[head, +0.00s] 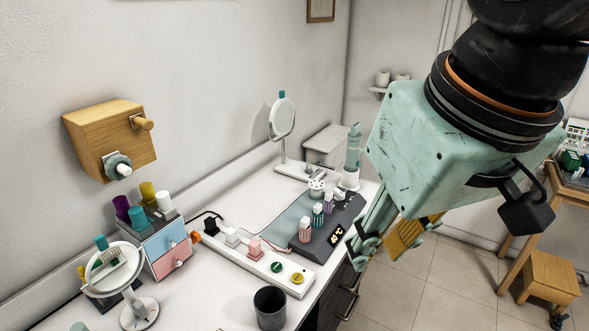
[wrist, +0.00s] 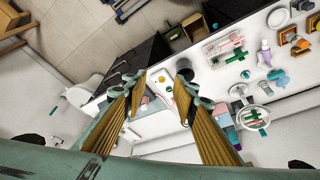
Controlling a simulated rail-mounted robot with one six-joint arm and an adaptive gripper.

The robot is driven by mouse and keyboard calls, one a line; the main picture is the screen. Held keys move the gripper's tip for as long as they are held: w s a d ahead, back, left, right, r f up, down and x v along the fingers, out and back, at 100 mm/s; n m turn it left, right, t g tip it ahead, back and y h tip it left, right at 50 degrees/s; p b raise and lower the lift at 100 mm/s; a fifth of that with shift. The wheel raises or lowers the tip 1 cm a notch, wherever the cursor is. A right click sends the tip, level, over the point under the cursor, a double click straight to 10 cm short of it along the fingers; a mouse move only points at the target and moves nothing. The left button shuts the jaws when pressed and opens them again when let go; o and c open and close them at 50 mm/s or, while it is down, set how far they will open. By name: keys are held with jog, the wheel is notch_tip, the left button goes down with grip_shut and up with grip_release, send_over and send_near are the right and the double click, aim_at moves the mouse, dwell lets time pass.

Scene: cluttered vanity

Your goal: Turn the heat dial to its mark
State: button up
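I cannot tell for sure which part is the heat dial. A dark heater base (head: 327,246) with a lit temperature display (head: 337,235) and striped rollers (head: 317,214) stands on the white counter; no dial stands out clearly on it. My gripper (head: 382,246) is beside the heater base's right side, as seen in the head view. In the wrist view my gripper (wrist: 160,82) is open, its fingers apart with nothing held between them.
A white power strip (head: 252,264) with a green button (head: 277,267) and a yellow button (head: 297,278) lies before the heater base. A dark cup (head: 270,307), a round mirror (head: 283,118) and a small drawer box (head: 166,245) crowd the counter.

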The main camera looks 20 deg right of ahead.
jog(key=w+d+r+p, duration=0.1)
jog(key=w+r, duration=0.1)
jog(key=w, duration=0.6)
jog(key=w+d+r+p, duration=0.1)
jog(key=w+d+r, duration=0.15)
jog(key=w, duration=0.65)
jog(key=n+g+p, duration=0.3)
jog(key=g+p, duration=0.1)
jog(key=p, duration=0.4)
send_over(340, 192)
notch_tip(340, 192, down, 28)
jog(key=shift+w+r, duration=0.2)
jog(key=shift+f, duration=0.15)
jog(key=shift+f, duration=6.7)
